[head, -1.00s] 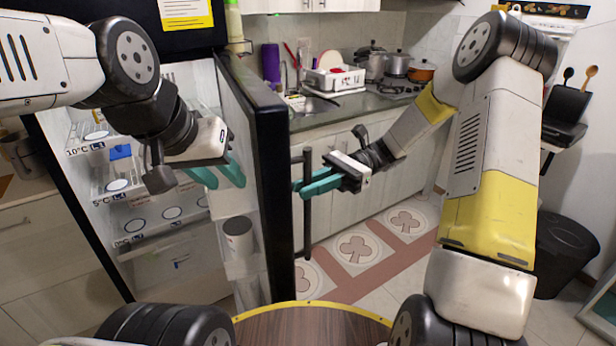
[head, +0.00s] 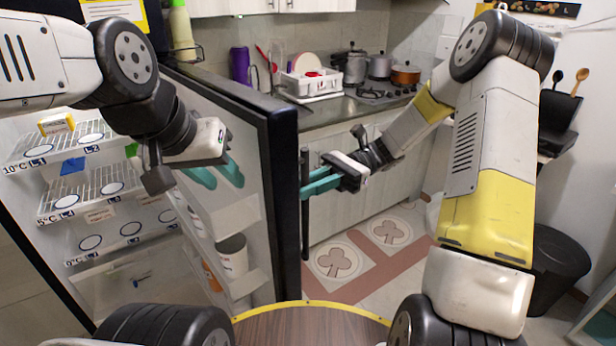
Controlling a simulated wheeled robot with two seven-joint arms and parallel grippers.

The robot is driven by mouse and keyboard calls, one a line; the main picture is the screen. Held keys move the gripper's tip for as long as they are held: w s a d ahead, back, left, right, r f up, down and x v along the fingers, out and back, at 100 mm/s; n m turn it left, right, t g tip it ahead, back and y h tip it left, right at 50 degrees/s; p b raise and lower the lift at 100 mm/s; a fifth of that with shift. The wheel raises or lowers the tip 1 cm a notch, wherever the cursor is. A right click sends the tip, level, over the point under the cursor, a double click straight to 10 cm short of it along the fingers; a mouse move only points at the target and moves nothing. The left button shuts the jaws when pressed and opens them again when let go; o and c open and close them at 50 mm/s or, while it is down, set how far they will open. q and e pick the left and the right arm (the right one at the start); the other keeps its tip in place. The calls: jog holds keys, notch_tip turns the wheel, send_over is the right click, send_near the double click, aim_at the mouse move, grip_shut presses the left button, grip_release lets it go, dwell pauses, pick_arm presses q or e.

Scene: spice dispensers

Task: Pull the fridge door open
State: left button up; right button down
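The fridge (head: 90,258) is on the left, with its white shelves showing. Its door (head: 284,215) stands open, its dark edge facing me and its inner side with door bins turned left. A black vertical handle (head: 305,230) runs along the door's outer side. My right gripper (head: 308,186) has its teal fingers around the handle and appears shut on it. My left gripper (head: 224,176) is open and empty, in front of the door's inner side. I cannot tell whether it touches the door.
A white cup (head: 232,257) stands in a door bin. A round wooden tabletop (head: 310,326) is at the bottom centre, close below the door. The counter (head: 330,113) with a dish rack (head: 312,83) and pots is behind. Tiled floor (head: 395,232) is clear right of the door. A black bin (head: 557,262) stands at right.

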jog(key=shift+w, duration=0.15)
jog(key=c, duration=1.6)
grip_release()
jog(key=shift+c, duration=0.2)
jog(key=v, duration=0.8)
jog(key=shift+a, duration=0.1)
jog(key=s+d+r+n+t+h, duration=0.4)
jog(key=s+n+t+h, duration=0.1)
jog(key=s+t+h, duration=0.1)
jog(key=s+d+r+n+t+h, duration=0.4)
jog(key=s+n+t+h, duration=0.2)
jog(key=t, duration=0.5)
jog(key=shift+s+d, duration=0.15)
jog(key=shift+s, duration=0.75)
